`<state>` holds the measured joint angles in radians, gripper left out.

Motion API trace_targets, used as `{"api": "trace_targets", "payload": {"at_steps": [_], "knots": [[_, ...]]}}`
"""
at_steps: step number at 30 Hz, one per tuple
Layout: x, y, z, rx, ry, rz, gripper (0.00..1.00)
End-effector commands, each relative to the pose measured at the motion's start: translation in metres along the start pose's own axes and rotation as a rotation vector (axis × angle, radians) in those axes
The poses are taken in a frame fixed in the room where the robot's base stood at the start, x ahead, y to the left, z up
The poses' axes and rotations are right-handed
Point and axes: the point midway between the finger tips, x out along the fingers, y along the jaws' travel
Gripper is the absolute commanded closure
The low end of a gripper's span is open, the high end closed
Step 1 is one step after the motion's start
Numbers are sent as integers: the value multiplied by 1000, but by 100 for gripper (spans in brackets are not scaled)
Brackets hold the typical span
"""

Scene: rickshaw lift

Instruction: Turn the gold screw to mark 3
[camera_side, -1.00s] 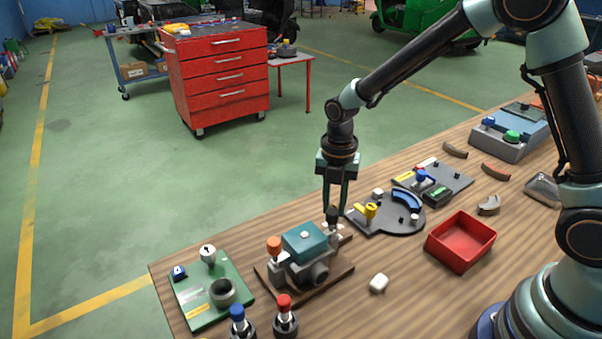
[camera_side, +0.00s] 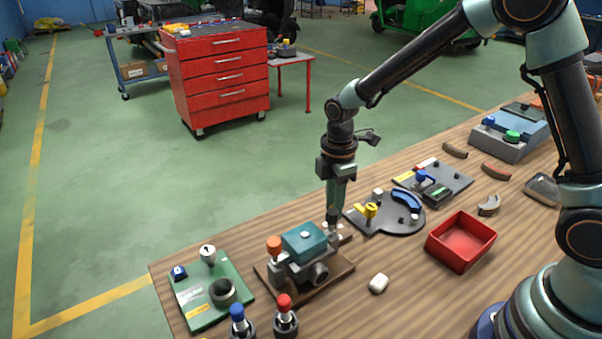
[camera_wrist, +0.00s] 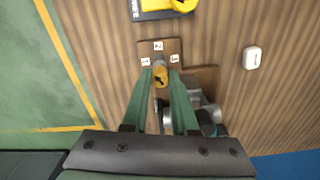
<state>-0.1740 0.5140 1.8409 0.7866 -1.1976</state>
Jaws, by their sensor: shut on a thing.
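The gold screw (camera_wrist: 160,75) stands between the fingertips of my gripper (camera_wrist: 161,73) in the wrist view, with a dark mark on its head. My gripper is shut on it. Three white mark tiles lie around it on a brown plate: a left tile (camera_wrist: 145,61), a far tile (camera_wrist: 158,46) and a right tile (camera_wrist: 174,58). Their numerals are too small to read surely. In the side view my gripper (camera_side: 332,220) points straight down at the back right of the teal-topped fixture (camera_side: 305,240). The screw is hidden there by the fingers.
A green board (camera_side: 208,290) lies left of the fixture. Red-capped (camera_side: 285,302) and blue-capped (camera_side: 237,313) posts stand in front. A grey plate with a yellow knob (camera_side: 371,211) is close on the right, with a red tray (camera_side: 461,242) beyond. A white block (camera_side: 378,283) lies on open wood.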

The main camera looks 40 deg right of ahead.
Motion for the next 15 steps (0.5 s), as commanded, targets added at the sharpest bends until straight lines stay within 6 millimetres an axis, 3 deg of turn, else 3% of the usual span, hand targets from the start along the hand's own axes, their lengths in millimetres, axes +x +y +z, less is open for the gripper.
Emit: {"api": "trace_targets", "payload": {"at_steps": [15], "knots": [[-2,0,0,492,0,-1,100]]}}
